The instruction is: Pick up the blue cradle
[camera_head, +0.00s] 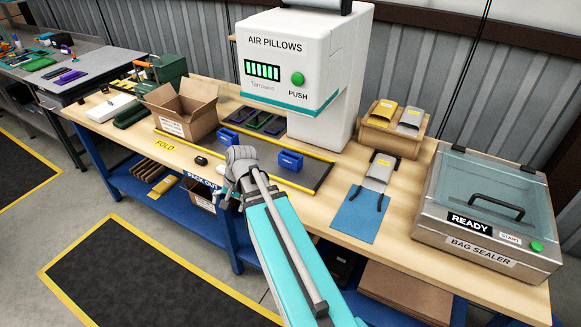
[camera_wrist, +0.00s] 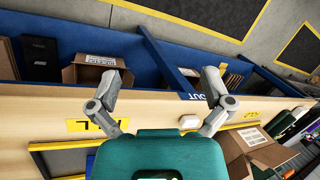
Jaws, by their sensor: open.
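Two small blue cradle-like holders show in the head view on the dark mat: one blue cradle (camera_head: 290,161) just right of my gripper, and another blue cradle (camera_head: 228,136) farther back beside the carton. I cannot tell which is meant. My gripper (camera_head: 231,198) is at the front edge of the bench, apart from both. In the wrist view my gripper (camera_wrist: 161,74) has its fingers spread, with nothing between them.
The white air pillow machine (camera_head: 305,60) stands behind the mat. An open carton (camera_head: 185,108) is at left, a bag sealer (camera_head: 490,215) at right. The blue lower shelf (camera_wrist: 45,85) holds another carton (camera_wrist: 92,72). A blue sheet (camera_head: 358,215) lies right of the mat.

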